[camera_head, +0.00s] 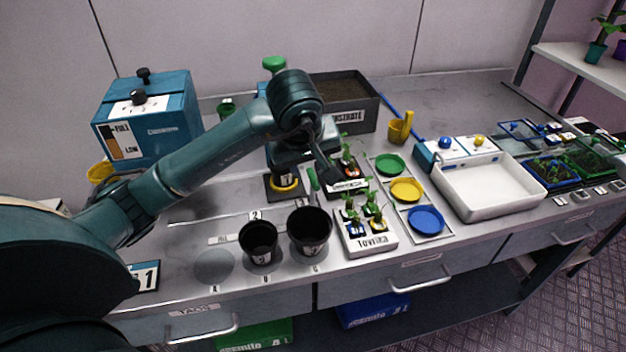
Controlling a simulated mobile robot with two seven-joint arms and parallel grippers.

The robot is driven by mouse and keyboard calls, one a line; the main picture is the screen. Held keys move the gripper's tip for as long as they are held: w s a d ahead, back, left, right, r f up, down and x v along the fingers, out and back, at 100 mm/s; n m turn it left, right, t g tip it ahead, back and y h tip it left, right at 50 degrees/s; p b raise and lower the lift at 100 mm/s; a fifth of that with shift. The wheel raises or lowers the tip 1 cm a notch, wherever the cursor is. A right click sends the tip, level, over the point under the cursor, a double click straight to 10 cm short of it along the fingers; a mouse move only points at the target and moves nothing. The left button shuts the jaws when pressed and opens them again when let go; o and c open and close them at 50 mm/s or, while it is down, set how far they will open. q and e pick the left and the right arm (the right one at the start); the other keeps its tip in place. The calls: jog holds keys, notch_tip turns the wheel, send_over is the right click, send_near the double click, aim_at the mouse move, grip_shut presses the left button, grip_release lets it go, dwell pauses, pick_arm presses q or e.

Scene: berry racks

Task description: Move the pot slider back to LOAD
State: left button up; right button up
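What looks like the pot slider (272,188) is a dark square plate at the middle of the bench, bearing a dark pot with a yellow ring (285,186). A small upright green handle (313,179) stands just right of it. My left arm reaches in from the left, and my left gripper (326,170) points down close to the green handle. I cannot tell whether its fingers touch the handle or are open or shut. The arm hides part of the slider's surroundings. I cannot read a LOAD label. My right gripper is out of view.
Two black pots (310,232) stand at the front, beside a white tray of seedlings (370,240). A blue dispenser (150,120) stands back left, a dark substrate box (347,117) behind the gripper. Coloured dishes (407,190) and a white basin (488,188) lie right.

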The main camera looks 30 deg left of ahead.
aim_at(312, 177)
pick_arm(q)
jog(key=x, duration=0.9)
jog(key=shift+p, duration=0.4)
jog(key=shift+c, duration=0.6)
jog(key=shift+r, duration=0.1)
grip_shut()
